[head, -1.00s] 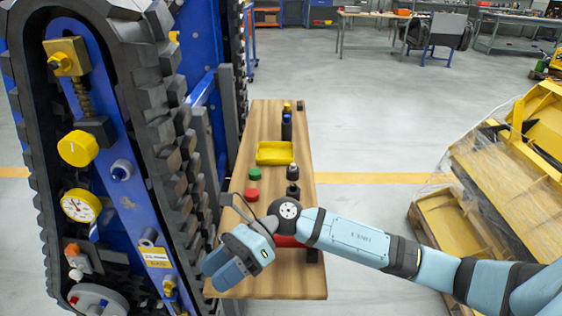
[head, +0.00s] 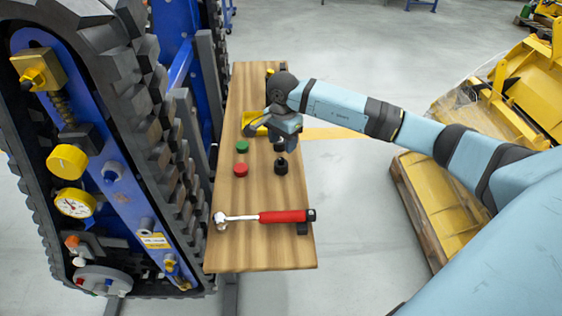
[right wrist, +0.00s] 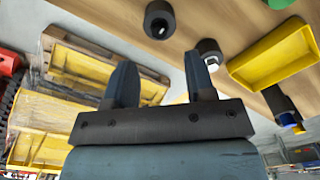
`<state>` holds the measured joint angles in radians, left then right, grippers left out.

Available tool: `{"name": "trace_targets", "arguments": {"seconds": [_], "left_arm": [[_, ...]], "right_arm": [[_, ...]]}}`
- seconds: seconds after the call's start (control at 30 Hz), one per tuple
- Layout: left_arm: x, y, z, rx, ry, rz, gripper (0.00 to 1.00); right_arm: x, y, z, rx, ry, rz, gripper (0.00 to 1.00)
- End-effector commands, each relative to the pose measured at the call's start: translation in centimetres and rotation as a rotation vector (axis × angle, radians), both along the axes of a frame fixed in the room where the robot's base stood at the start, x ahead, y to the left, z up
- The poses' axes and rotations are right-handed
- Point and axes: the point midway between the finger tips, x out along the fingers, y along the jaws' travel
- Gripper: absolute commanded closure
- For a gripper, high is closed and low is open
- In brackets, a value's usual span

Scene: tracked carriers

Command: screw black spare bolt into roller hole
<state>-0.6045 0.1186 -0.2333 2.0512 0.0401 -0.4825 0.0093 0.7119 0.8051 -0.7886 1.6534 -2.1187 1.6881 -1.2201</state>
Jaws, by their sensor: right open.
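Two dark cylindrical pieces stand on the wooden bench: a nearer one (head: 282,166) and one beyond it, partly behind my right gripper (head: 288,142). Both show in the right wrist view, one (right wrist: 159,20) at the top and one (right wrist: 208,48) close to the right finger. I cannot tell which is the black spare bolt. My right gripper (right wrist: 160,66) is open, with nothing between its fingers, above the bench near these pieces. A grey roller (head: 103,278) sits low on the tracked carrier (head: 125,190); I cannot make out its hole. My left gripper is out of view.
A red-handled ratchet (head: 270,216) lies across the near end of the bench (head: 245,255). Red (head: 241,170) and green (head: 242,147) caps and a yellow tray (right wrist: 272,57) are also there. A pallet (head: 425,210) with yellow parts stands right, across clear floor.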

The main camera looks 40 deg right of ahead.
Motion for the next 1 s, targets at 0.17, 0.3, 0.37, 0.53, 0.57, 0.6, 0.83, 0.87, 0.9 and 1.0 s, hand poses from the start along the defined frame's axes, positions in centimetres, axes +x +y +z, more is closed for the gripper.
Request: {"name": "trace_targets", "arguments": {"seconds": [0.17,0.3,0.37,0.53,0.57,0.6,0.83,0.87,0.9,1.0], "left_arm": [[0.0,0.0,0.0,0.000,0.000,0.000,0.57],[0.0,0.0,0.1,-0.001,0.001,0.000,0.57],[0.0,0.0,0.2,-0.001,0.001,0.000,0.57],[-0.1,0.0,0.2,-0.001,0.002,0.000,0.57],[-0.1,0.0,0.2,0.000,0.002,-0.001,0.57],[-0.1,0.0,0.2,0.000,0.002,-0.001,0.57],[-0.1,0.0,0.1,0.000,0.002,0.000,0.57],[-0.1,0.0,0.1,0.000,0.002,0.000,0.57],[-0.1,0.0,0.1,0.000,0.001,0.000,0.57],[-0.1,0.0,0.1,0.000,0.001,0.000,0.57]], "right_arm": [[0.0,0.0,-1.0,0.000,0.000,0.000,0.50],[-0.1,0.3,-2.3,0.001,0.003,0.001,0.50],[-0.2,0.5,-3.2,0.002,0.003,0.001,0.50],[-0.2,0.6,-5.6,0.003,0.002,0.000,0.50],[-0.2,0.6,-5.9,0.003,0.002,0.000,0.50],[-0.1,0.6,-6.0,0.002,0.000,0.000,0.50],[-0.1,0.5,-6.0,0.001,-0.001,0.000,0.59],[-0.1,0.5,-6.0,0.001,-0.001,0.000,0.66],[-0.1,0.5,-6.0,0.001,-0.001,0.000,0.75],[-0.1,0.5,-6.0,0.001,0.000,0.000,0.98]]}}
